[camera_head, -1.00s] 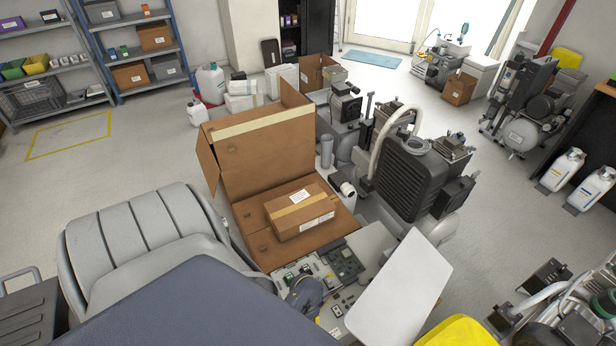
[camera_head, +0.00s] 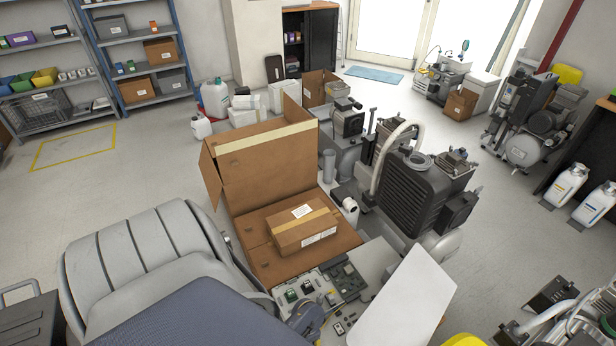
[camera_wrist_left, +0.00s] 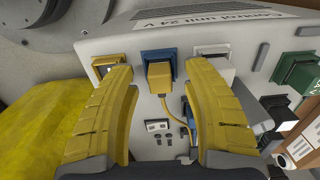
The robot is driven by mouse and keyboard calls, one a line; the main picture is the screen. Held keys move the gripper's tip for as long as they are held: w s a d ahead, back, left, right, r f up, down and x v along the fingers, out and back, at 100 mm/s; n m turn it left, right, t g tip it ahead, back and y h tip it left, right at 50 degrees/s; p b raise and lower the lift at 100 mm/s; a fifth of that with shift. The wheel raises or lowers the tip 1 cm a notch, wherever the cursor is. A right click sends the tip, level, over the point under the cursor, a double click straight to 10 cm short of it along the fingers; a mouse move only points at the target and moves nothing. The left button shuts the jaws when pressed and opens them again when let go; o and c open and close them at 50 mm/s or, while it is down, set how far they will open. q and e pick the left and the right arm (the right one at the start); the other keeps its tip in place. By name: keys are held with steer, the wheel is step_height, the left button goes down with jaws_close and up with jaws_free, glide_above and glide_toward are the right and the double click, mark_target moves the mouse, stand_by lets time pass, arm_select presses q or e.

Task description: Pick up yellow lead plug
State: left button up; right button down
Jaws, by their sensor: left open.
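The yellow lead plug (camera_wrist_left: 159,78) is at the blue socket (camera_wrist_left: 158,55) on the front of a pale control unit (camera_wrist_left: 190,25) in the left wrist view. Its yellow lead runs down and to the right. My left gripper (camera_wrist_left: 161,88) is open, with its yellow fingers either side of the plug and a gap to each. The finger tips hide part of the yellow socket (camera_wrist_left: 106,62) and the white socket (camera_wrist_left: 212,52). In the head view the unit (camera_head: 318,288) is at lower centre, and the yellow plug is too small to make out surely. My right gripper is not in view.
A green socket (camera_wrist_left: 296,72) and other plugs lie right of the right finger. A yellow surface (camera_wrist_left: 35,130) is at left. In the head view, a taped carton (camera_head: 304,232) lies in an open box (camera_head: 262,165) behind the unit, with a compressor (camera_head: 408,190) to the right.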

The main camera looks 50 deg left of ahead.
arm_select(q)
steer(key=c, duration=1.1)
steer(key=shift+o, duration=0.2)
steer(key=shift+r, duration=0.15)
